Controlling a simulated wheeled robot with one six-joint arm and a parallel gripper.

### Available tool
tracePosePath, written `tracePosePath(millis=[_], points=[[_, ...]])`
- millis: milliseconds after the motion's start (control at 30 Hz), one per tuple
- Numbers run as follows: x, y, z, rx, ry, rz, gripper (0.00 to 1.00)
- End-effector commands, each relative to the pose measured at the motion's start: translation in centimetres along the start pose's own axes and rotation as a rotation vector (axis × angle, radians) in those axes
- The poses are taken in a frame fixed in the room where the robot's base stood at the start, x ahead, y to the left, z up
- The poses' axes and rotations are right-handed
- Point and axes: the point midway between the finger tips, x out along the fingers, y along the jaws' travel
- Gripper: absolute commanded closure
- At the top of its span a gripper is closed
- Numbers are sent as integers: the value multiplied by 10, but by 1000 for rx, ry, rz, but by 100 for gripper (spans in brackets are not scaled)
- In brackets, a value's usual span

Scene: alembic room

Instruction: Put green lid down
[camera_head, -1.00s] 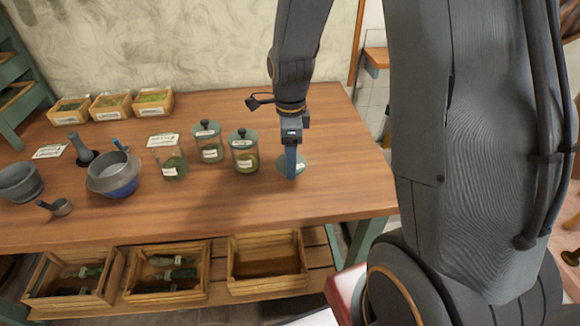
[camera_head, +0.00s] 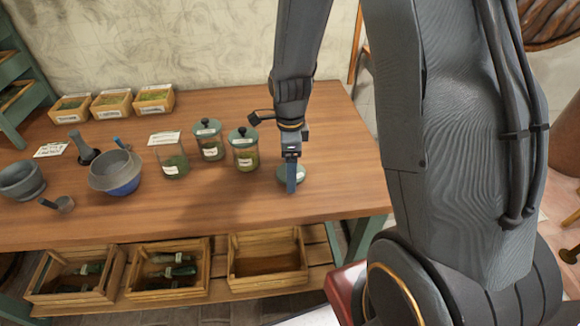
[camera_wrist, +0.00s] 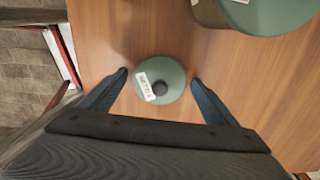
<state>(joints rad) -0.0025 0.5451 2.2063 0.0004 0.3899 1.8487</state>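The green lid (camera_wrist: 172,75), round with a dark knob and a white label, lies on the wooden table between my gripper's fingers in the wrist view. My gripper (camera_wrist: 159,77) is open, with a visible gap between each finger and the lid's rim. In the head view my gripper (camera_head: 292,188) points down at the lid (camera_head: 300,172), and a finger hides part of it. A glass jar without a lid (camera_head: 173,166) stands farther left on the table. Two jars with green lids, a front one (camera_head: 244,152) and a rear one (camera_head: 209,142), stand between them.
A grey mortar (camera_head: 20,180), a blue-grey bowl (camera_head: 118,178) and a small scoop (camera_head: 64,204) are at the left. Small herb boxes (camera_head: 112,104) stand at the back. The table (camera_head: 230,205) is clear in front of the jars and at the right.

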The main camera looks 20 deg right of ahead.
Motion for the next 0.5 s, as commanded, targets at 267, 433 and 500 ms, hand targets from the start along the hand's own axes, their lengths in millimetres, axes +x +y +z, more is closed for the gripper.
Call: tracePosePath(millis=[267,433,500], points=[[-5,0,0,0,0,-1,18],[-22,-2,0,0,-1,-4,18],[-33,-2,0,0,-1,-5,18]])
